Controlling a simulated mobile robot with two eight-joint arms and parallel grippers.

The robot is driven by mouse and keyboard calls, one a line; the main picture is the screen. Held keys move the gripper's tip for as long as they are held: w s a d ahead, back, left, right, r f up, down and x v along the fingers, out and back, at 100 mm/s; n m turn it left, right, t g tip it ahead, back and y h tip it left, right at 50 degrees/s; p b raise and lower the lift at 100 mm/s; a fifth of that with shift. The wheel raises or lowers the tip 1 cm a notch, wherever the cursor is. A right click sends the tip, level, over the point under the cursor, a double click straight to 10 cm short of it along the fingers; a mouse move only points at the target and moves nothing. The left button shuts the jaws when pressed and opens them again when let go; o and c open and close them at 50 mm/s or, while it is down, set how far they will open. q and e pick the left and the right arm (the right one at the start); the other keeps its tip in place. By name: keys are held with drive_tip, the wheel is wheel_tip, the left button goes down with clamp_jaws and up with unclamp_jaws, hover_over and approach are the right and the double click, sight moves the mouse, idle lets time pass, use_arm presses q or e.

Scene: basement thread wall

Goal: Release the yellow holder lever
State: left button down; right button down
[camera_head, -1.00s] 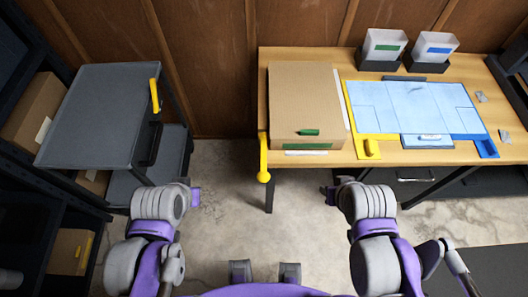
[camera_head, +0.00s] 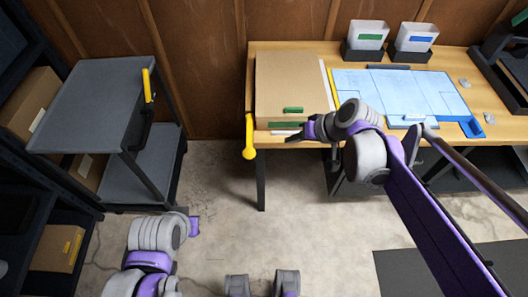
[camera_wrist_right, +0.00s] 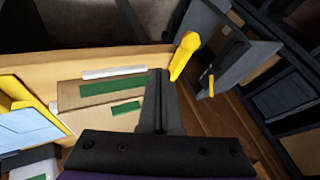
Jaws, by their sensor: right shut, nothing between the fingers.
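A yellow lever with a round end (camera_head: 249,140) hangs at the table's left front corner; it also shows in the right wrist view (camera_wrist_right: 184,55). A yellow bracket (camera_head: 333,90) edges the pale blue sheet (camera_head: 385,92); its front part, where a yellow lever showed earlier, is hidden behind my right arm. It shows partly in the right wrist view (camera_wrist_right: 12,92). My right gripper (camera_head: 308,130) is shut and empty, in front of the cardboard box, right of the hanging lever and apart from it. My left gripper (camera_head: 194,226) is low at left, its jaws unclear.
A blue bracket (camera_head: 471,127) is at the sheet's right corner. Two bins (camera_head: 366,35) stand behind. A grey cart (camera_head: 90,95) with a yellow handle stands left. Floor between is clear.

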sight(249, 134)
drive_tip(key=shift+w+a, duration=0.1)
drive_tip(key=shift+w, duration=0.1)
drive_tip(key=shift+w+a+f+b, duration=0.2)
drive_tip(key=shift+w+a+f, duration=0.4)
drive_tip(key=shift+a+f, duration=0.8)
drive_tip(key=shift+w+a+f+b, duration=0.15)
drive_tip(key=shift+w+a+f, duration=0.45)
drive_tip(key=shift+a+f, duration=0.8)
drive_tip(key=shift+w+a+f+b, duration=0.2)
drive_tip(key=shift+w+a+f, duration=0.4)
drive_tip(key=shift+a+f, duration=0.8)
drive_tip(key=shift+a+r, duration=0.2)
drive_tip(key=shift+a, duration=0.05)
